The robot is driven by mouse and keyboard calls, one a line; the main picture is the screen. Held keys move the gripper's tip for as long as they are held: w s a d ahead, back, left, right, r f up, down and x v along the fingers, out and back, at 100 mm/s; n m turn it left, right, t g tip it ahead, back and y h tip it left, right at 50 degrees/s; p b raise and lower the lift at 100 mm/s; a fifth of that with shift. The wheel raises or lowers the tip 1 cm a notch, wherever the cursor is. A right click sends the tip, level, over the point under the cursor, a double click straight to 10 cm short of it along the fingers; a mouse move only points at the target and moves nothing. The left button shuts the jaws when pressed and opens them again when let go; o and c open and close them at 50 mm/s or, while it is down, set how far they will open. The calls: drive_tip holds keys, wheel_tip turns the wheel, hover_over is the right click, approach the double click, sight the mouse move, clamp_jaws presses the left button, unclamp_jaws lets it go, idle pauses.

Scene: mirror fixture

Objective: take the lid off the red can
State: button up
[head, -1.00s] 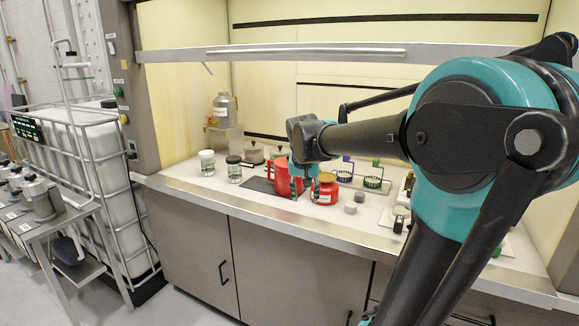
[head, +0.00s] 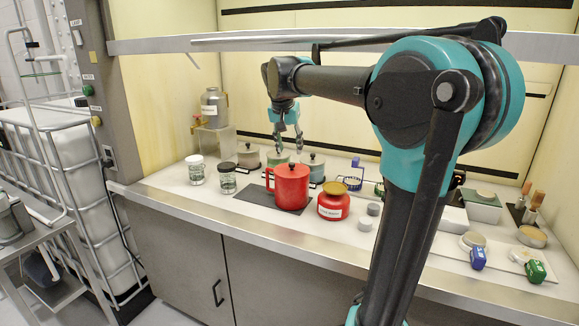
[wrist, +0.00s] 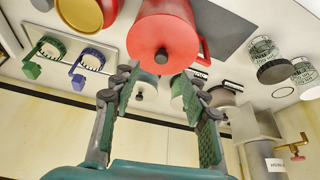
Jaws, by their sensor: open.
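The red can (head: 291,189) stands upright on a dark mat on the bench, its handle on the left in the head view. Its flat red lid (head: 292,170) with a small dark knob is on it. The wrist view shows the lid (wrist: 163,36) and knob at the top centre. My gripper (head: 288,146) is open and empty, pointing down above the can and seemingly farther back. In the wrist view the two fingers (wrist: 160,84) are apart, with a grey lidded pot showing between them. Nothing touches the can.
A red jar with a tan lid (head: 333,203) stands just right of the can. Lidded pots (head: 313,168) are behind it, and two glass jars (head: 227,179) are to its left. Small grey cylinders (head: 366,222) lie to the right. A raised sash (head: 240,42) crosses above.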

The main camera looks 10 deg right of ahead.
sight(292, 163)
drive_tip(key=shift+w+d+f, duration=0.1)
drive_tip(key=shift+w+f, duration=0.4)
drive_tip(key=shift+w, duration=0.05)
drive_tip(key=shift+x, duration=3.2)
drive_tip(key=shift+s, duration=0.15)
drive_tip(key=shift+c, duration=0.3)
clamp_jaws()
